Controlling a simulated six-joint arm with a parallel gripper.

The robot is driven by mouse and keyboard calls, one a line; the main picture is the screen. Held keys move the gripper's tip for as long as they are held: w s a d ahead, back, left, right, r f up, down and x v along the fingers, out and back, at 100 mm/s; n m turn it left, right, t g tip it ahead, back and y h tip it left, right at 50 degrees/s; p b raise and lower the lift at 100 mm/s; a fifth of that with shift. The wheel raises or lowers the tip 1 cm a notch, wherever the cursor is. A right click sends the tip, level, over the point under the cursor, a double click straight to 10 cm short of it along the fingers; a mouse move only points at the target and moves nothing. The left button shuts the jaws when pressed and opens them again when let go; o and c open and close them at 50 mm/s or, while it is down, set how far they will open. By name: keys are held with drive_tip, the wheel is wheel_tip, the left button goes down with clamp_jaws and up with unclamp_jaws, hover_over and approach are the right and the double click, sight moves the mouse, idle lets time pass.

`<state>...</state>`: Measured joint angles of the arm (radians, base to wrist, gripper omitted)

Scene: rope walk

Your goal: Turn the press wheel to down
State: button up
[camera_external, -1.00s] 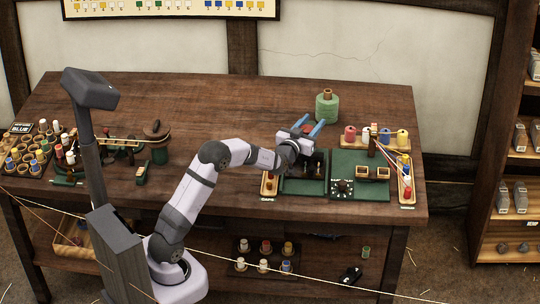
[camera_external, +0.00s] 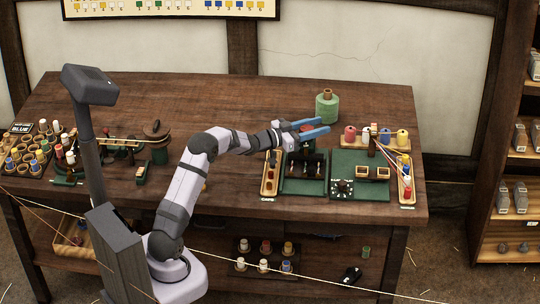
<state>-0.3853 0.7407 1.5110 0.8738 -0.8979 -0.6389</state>
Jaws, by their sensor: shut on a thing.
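The press (camera_external: 303,164) is a dark frame on a green base (camera_external: 303,187) at the right of the bench. My gripper (camera_external: 322,126) is over the top of the press, with its blue fingers pointing right and slightly up. The fingers are a little apart and hold the press wheel (camera_external: 308,128), a small reddish part mostly hidden between them. The wheel's exact setting is too small to tell.
A green spool (camera_external: 327,108) stands just behind the gripper. Right of the press is a green board (camera_external: 360,160) with a dark dial (camera_external: 342,187) and wooden cups (camera_external: 371,172). A narrow tray (camera_external: 270,178) lies left of the press.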

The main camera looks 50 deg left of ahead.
drive_tip(key=shift+s+d+m+g+h+p, duration=0.15)
drive_tip(key=shift+d+m+g+h+p, duration=0.15)
drive_tip(key=shift+m+g+h+p, duration=0.65)
drive_tip(key=shift+s+d+m+g+h+p, duration=0.15)
drive_tip(key=shift+d+m+g+h+p, duration=0.25)
drive_tip(key=shift+m+h, duration=1)
drive_tip(key=shift+s+d+m+g+h+p, duration=0.15)
drive_tip(key=shift+m+g+h+p, duration=0.6)
drive_tip(key=shift+h, duration=0.9)
drive_tip(key=shift+s+d+r+m+g+h+b, duration=0.15)
drive_tip(key=shift+r+m+g+h+b, duration=0.2)
drive_tip(key=shift+g+h, duration=0.35)
drive_tip(key=o, duration=1.1)
drive_tip(key=shift+f, duration=0.2)
drive_tip(key=shift+c, duration=0.2)
drive_tip(key=shift+f, duration=0.1)
drive_tip(key=b+v, duration=0.1)
drive_tip(key=v, duration=0.6)
